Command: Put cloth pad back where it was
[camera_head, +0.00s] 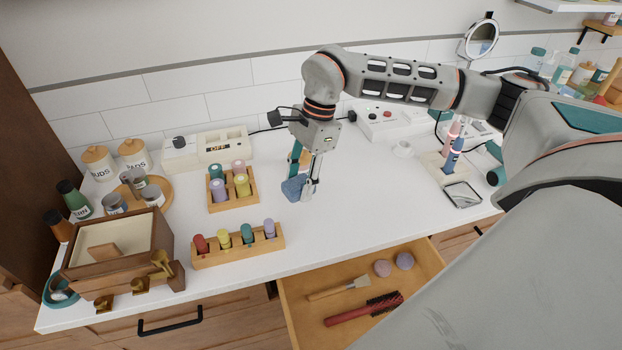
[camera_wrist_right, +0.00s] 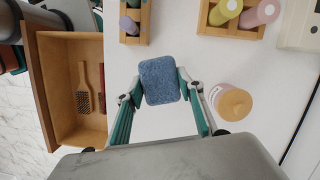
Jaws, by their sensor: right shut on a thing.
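The cloth pad (camera_wrist_right: 160,80) is a blue, rounded square. In the right wrist view it sits between the two fingertips of my right gripper (camera_wrist_right: 160,84), which is shut on it. In the head view the pad (camera_head: 292,188) shows at the fingertips of my right gripper (camera_head: 303,188), low over the white counter. I cannot tell whether it touches the counter. My left gripper is not in view.
An open drawer (camera_head: 338,288) with brushes and two round items juts out below the counter (camera_head: 350,215). Wooden racks of bottles (camera_head: 240,252) stand left of the pad. A jar with an orange lid (camera_wrist_right: 233,103) is close to the gripper. A small tray (camera_head: 462,195) lies right.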

